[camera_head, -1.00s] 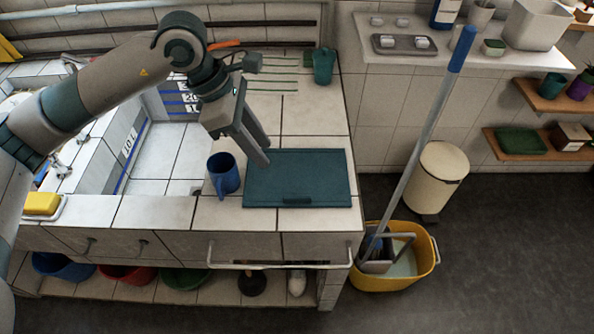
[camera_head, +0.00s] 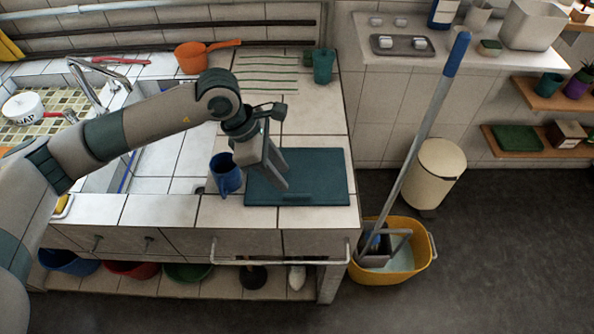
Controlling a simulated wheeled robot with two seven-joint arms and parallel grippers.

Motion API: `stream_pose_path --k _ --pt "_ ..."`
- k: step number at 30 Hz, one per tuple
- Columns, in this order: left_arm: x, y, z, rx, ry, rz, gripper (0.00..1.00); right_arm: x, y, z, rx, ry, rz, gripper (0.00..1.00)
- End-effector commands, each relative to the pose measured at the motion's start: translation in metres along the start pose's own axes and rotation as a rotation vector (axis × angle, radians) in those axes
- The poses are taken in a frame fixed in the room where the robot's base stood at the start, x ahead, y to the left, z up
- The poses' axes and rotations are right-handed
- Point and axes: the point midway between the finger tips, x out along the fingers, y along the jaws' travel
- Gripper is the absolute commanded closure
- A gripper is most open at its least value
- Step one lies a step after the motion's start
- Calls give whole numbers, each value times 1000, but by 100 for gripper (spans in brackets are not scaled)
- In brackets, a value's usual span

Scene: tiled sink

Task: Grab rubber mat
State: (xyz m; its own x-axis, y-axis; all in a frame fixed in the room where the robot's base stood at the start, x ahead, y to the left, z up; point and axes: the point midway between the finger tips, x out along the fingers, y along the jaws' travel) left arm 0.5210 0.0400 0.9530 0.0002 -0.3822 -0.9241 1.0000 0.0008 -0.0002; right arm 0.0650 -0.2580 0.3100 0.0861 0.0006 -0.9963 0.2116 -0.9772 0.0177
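The rubber mat (camera_head: 318,178) is a flat dark teal rectangle lying on the white tiled counter, close to its front right corner. My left gripper (camera_head: 284,182) points down over the left part of the mat, and its two fingers look apart with nothing between them. The arm and fingers hide part of the mat's left side. I cannot tell whether the fingertips touch it. My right gripper is not in view.
A blue mug (camera_head: 226,176) stands just left of the mat, close to my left gripper. A teal cup (camera_head: 323,66) and an orange pan (camera_head: 194,57) are at the back. A mop (camera_head: 425,125) stands in a yellow bucket (camera_head: 405,265) right of the counter.

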Motion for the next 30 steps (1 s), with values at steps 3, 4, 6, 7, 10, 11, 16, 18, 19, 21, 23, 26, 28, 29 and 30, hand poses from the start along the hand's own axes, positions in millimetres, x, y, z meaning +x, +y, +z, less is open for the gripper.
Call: stream_pose_path --k 3,4,6,7,10,11,16,18,19,21,23,26,28,29,30 --pt "17 -1 2 -1 0 -4 69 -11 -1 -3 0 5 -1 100" --pt "20 -1 1 -1 0 -3 69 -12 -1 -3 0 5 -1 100" --pt "28 -1 1 0 0 -1 69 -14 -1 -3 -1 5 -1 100" --pt "30 -1 1 0 0 -2 69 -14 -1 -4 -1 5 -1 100" --pt "35 0 0 1 0 -1 69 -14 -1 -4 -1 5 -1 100" --pt "35 0 0 1 0 -1 69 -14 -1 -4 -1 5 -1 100" --pt "36 0 0 1 0 0 69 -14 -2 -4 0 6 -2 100" --pt "35 0 0 1 0 0 69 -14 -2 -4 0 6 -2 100" --pt "36 0 0 1 0 0 69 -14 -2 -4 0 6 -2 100" --pt "36 0 0 1 0 -1 69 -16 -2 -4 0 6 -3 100" --pt "38 0 1 0 0 -1 69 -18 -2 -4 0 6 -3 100" --pt "44 0 1 -1 -1 -2 69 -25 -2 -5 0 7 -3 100" --pt "50 -1 1 -1 0 -3 69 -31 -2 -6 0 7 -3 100" --pt "53 -1 1 0 0 -3 69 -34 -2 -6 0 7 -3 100" --pt "58 0 1 -1 0 -3 69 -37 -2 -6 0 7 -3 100"
